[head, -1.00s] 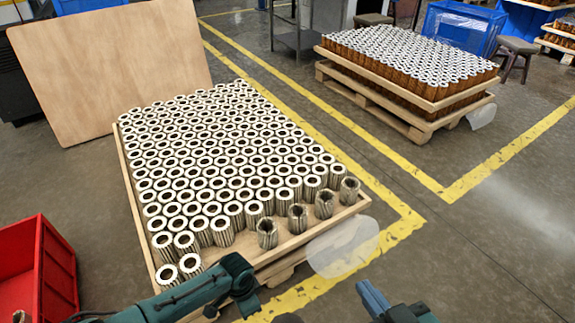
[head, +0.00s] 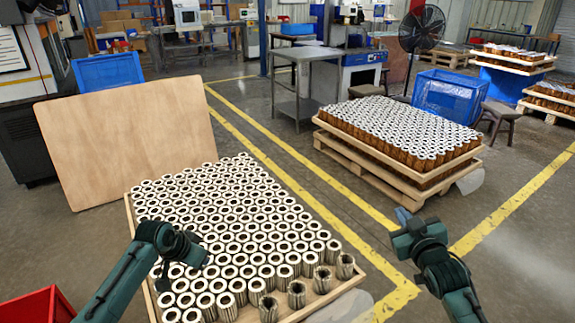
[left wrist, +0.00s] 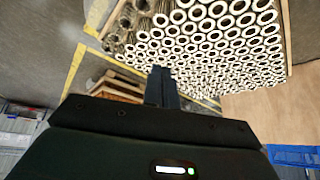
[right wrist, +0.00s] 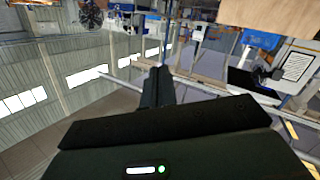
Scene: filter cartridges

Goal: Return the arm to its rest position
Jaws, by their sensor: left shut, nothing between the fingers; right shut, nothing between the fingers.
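My left gripper (head: 200,256) is above the left part of the near pallet of filter cartridges (head: 230,225), shut and empty. Its closed fingers (left wrist: 161,88) show in the left wrist view, with the cartridge rows beyond them. My right gripper (head: 402,215) is raised over the floor to the right of the near pallet, shut and empty. Its closed fingers (right wrist: 157,88) show in the right wrist view against the hall's wall and windows. The near cartridges stand upright in tight rows; several at the front right look darker and ragged on top.
A wooden board (head: 130,140) leans behind the near pallet. A red bin (head: 38,308) is at the lower left. A second loaded pallet (head: 400,135) stands at the back right, with a blue crate (head: 447,97) behind it. Floor between the pallets is clear, with yellow lines.

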